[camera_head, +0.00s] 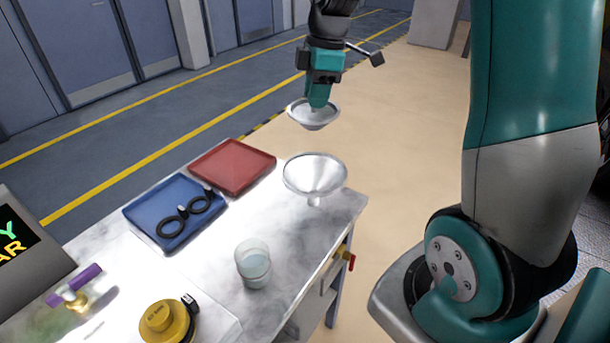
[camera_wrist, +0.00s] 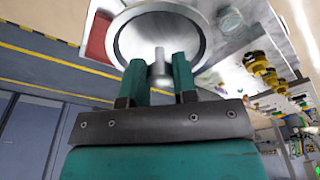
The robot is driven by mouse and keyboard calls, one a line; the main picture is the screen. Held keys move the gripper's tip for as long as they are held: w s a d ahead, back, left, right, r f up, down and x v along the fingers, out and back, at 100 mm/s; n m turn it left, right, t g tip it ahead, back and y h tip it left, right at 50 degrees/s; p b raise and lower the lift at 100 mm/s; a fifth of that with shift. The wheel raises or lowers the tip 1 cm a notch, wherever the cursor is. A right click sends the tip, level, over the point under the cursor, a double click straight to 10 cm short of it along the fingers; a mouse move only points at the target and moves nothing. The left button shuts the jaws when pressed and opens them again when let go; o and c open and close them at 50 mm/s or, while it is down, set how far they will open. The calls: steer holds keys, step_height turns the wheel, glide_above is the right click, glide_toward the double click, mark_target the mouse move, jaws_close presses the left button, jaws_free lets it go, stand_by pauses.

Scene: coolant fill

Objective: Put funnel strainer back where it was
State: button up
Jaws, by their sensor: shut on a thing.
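The funnel strainer (camera_head: 318,121) is a shallow round grey dish with a pale rim. My gripper (camera_head: 317,100) is shut on its upright grey stem and holds it in the air above the far right end of the table. In the wrist view the strainer (camera_wrist: 140,40) spreads beyond the fingers, and my gripper (camera_wrist: 160,72) has one teal finger on each side of the stem. A clear funnel (camera_head: 314,172) stands at the table's far right corner, below the strainer in the head view. The strainer is apart from it. The strainer's underside is mostly hidden.
The marble table (camera_head: 215,265) holds a red tray (camera_head: 262,157), a blue tray (camera_head: 150,200) with black-ringed tools (camera_head: 184,214), a glass beaker (camera_head: 253,265), a yellow cap (camera_head: 165,322) and a purple-handled valve (camera_head: 76,290). A red-handled tap (camera_head: 347,257) juts from the table's right side.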

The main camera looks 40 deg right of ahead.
mark_target(304, 124)
step_height(304, 124, down, 19)
steer(key=shift+s+d+r+p, duration=0.1)
steer(key=shift+r+p, duration=0.05)
steer(key=shift+p, duration=0.9)
steer(key=o, duration=0.9)
